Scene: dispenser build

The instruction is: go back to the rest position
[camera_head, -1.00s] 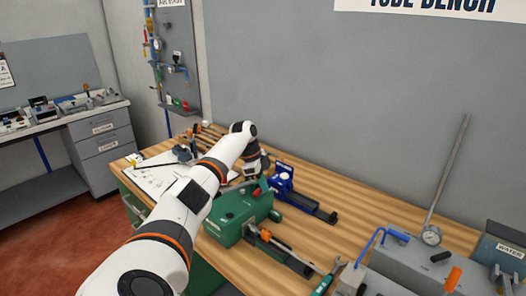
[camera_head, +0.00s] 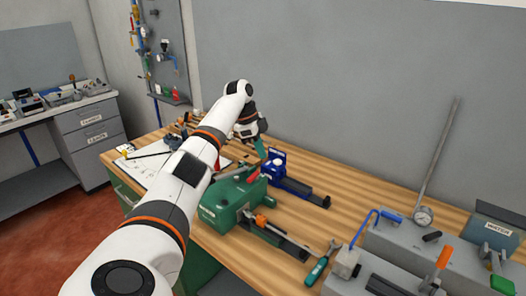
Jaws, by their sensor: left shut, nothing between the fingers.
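My left arm comes in from the lower left and reaches over the wooden bench (camera_head: 345,213). Its wrist bends down near the back of the bench, and my left gripper (camera_head: 260,147) hangs there, small and partly hidden. It is shut and holds nothing. It is just behind the green machine (camera_head: 226,203) and to the left of the blue tool (camera_head: 283,168). My right gripper is not in view.
A grey water unit with a gauge (camera_head: 423,216) and a long lever stands at the right. A green-handled tool (camera_head: 317,270) lies at the front. White sheets (camera_head: 140,168) lie at the left. The bench is bare behind the blue tool.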

